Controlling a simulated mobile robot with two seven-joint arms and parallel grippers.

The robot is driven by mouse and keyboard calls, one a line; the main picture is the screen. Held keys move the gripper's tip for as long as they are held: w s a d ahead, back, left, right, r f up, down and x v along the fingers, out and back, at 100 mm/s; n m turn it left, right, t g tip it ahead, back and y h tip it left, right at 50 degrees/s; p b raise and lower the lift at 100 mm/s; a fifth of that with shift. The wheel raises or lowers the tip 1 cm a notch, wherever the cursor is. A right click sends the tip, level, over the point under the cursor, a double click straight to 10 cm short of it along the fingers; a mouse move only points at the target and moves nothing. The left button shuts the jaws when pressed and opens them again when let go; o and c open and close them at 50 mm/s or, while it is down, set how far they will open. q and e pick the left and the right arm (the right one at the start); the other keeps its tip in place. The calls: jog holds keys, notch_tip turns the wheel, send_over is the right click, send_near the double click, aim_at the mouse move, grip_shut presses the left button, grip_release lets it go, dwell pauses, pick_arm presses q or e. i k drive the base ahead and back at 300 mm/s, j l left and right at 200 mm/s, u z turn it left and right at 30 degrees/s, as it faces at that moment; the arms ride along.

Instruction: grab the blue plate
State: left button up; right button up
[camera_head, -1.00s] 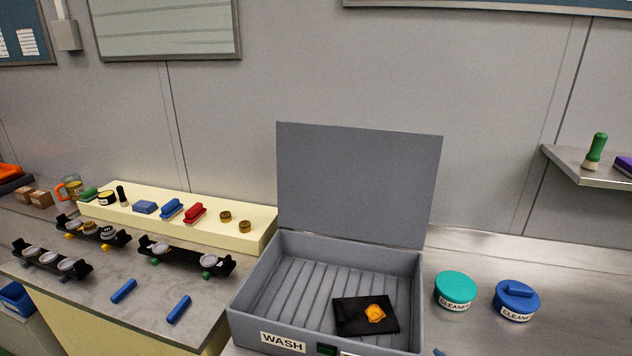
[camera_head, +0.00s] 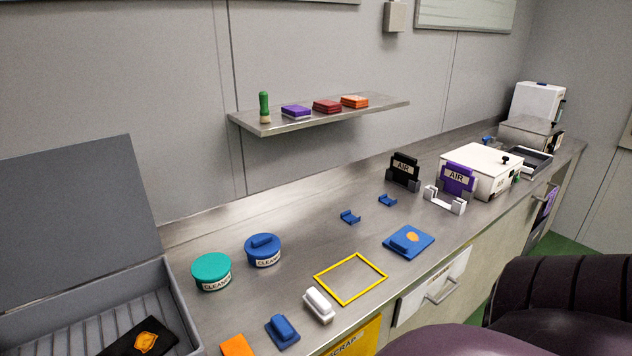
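A flat blue plate (camera_head: 418,238) with a raised blue grip and an orange-yellow patch on top lies on the metal counter, near its front edge, right of the yellow square outline. Nothing covers it. Neither of my grippers shows in the head view.
The grey wash box (camera_head: 88,322) stands open at the left with a black plate (camera_head: 128,343) in it. Two cleaner tubs, a yellow frame (camera_head: 350,279), a white block (camera_head: 318,305) and a blue block (camera_head: 282,331) are left of the plate. Small blue brackets (camera_head: 387,200) and AIR holders stand behind it.

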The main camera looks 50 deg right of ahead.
aim_at(408, 242)
jog(key=z, duration=2.25)
jog(key=i+l+u, duration=0.1)
jog(key=u, duration=0.25)
jog(key=l+u, duration=0.15)
jog(key=u, duration=0.25)
jog(key=i+l+u, duration=0.1)
jog(key=u, duration=0.25)
jog(key=l+u, duration=0.45)
jog(key=l, duration=0.5)
jog(key=l+u, duration=0.1)
jog(key=l, duration=1.3)
